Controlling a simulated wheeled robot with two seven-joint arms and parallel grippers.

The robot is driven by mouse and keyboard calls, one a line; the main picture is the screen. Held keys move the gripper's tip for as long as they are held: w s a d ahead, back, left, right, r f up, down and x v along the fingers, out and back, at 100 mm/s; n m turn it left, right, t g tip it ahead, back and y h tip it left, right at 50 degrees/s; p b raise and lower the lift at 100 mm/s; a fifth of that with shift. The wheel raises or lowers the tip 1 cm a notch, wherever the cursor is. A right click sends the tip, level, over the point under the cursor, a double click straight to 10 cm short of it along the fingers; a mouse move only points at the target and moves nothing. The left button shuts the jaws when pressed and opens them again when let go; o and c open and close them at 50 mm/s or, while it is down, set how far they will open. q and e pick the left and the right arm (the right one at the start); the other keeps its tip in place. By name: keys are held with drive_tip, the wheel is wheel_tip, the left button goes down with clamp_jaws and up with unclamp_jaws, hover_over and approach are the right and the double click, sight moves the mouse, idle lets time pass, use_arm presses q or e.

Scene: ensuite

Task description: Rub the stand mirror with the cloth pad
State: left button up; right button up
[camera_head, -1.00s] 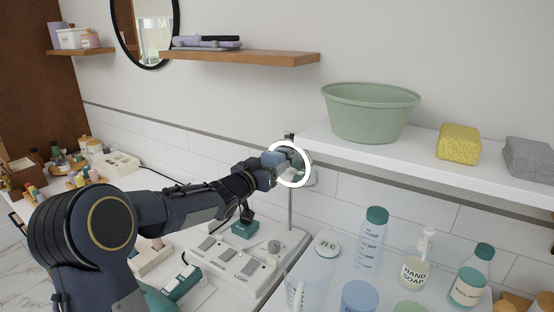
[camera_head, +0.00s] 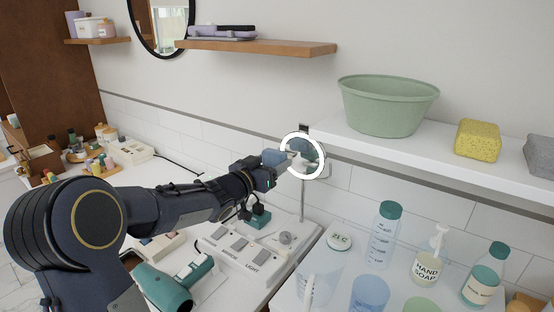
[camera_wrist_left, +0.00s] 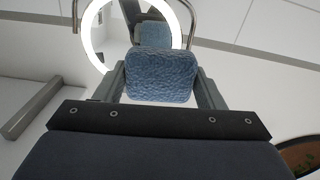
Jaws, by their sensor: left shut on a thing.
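The stand mirror (camera_head: 316,169) is a round mirror with a glowing white ring, on a thin upright pole at the back of the counter, below the white shelf. Its ring (camera_wrist_left: 100,58) fills the top of the left wrist view, and the glass shows a reflection of the pad and gripper. My left gripper (camera_head: 280,160) is shut on the blue textured cloth pad (camera_wrist_left: 161,75). The pad (camera_head: 273,157) is right at the mirror's face; I cannot tell whether it touches the glass. My right gripper is not in view.
The white shelf (camera_head: 448,172) above right holds a green basin (camera_head: 388,106) and a yellow sponge (camera_head: 478,140). Below it stand a soap bottle (camera_head: 429,255), clear bottles and cups. A switch panel (camera_head: 250,245) and a teal hair dryer (camera_head: 165,290) lie on the counter.

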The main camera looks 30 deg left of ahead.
use_arm(q)
drive_tip(key=shift+s, duration=0.4)
drive_tip(key=shift+s, duration=0.1)
drive_tip(key=shift+s+a, duration=0.1)
drive_tip(key=shift+s, duration=1.3)
